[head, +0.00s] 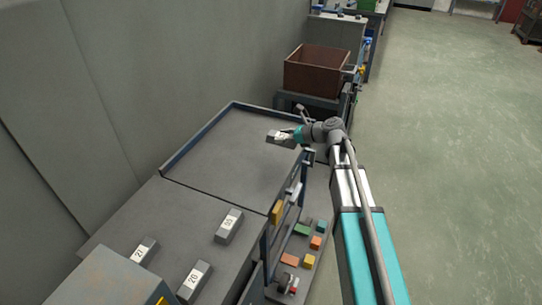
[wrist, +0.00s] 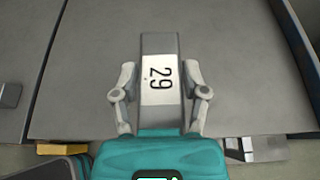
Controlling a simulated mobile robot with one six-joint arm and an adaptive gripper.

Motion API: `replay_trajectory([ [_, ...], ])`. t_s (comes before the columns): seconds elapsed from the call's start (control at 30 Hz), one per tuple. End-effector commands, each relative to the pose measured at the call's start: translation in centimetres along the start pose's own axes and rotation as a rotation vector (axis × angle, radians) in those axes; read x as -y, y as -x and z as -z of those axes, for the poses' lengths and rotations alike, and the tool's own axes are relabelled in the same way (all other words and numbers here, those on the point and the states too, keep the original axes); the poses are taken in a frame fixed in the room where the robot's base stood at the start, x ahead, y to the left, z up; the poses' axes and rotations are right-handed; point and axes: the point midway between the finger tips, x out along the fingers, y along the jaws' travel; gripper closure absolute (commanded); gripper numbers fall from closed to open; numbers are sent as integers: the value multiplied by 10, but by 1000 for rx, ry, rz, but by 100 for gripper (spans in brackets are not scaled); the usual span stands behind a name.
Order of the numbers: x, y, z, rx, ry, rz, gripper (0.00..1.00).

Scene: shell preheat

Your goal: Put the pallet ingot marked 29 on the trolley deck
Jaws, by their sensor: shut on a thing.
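The ingot marked 29 (wrist: 158,82) is a grey bar with a white label, and it also shows in the head view (head: 277,138). My gripper (wrist: 160,82) is shut on it, one finger on each long side. In the head view my gripper (head: 291,135) is over the right part of the blue-rimmed grey deck (head: 225,145). That deck, which looks like the trolley deck, is otherwise bare. I cannot tell whether the ingot touches it or is a little above it.
Nearer grey surface holds ingots marked 20 (head: 194,281), 21 (head: 145,250) and another labelled one (head: 229,226). A brown open box (head: 316,72) stands beyond the deck. A lower shelf with coloured blocks (head: 303,230) lies below right. Green floor (head: 450,150) at right is open.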

Motion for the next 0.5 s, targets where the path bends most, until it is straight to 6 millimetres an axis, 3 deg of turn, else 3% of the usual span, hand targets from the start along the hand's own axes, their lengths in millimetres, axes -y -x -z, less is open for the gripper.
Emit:
replay_trajectory([
  [0.1, 2, -15, 12, 1, -1, 0, 100],
  [0.5, 4, -50, 29, 1, 0, 0, 100],
])
